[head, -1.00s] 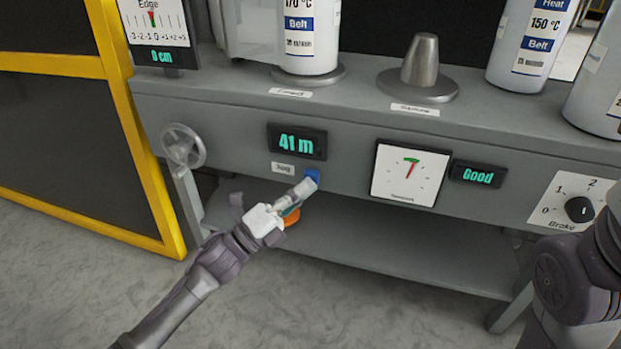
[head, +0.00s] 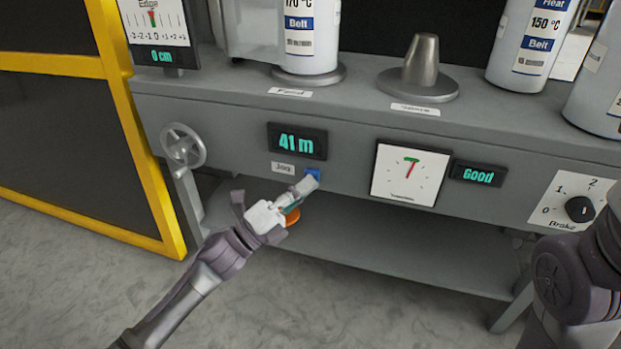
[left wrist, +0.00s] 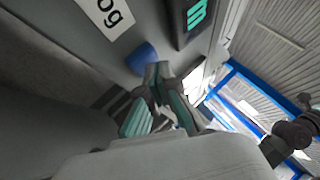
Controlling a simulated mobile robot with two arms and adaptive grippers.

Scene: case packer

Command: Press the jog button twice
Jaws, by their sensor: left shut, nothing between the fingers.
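The blue jog button (head: 313,174) sits on the grey front panel, right of the small "Jog" label (head: 283,167) and below the "41 m" display (head: 297,142). My left gripper (head: 308,184) is shut and empty, its tips just in front of the button and covering its lower part. In the left wrist view the closed fingertips (left wrist: 158,70) are right beside the blue button (left wrist: 142,57); I cannot tell whether they touch it. My right gripper is not in view.
A handwheel (head: 183,147) is to the left. A dial gauge (head: 410,174), a "Good" display (head: 477,173) and a brake knob (head: 579,209) are to the right.

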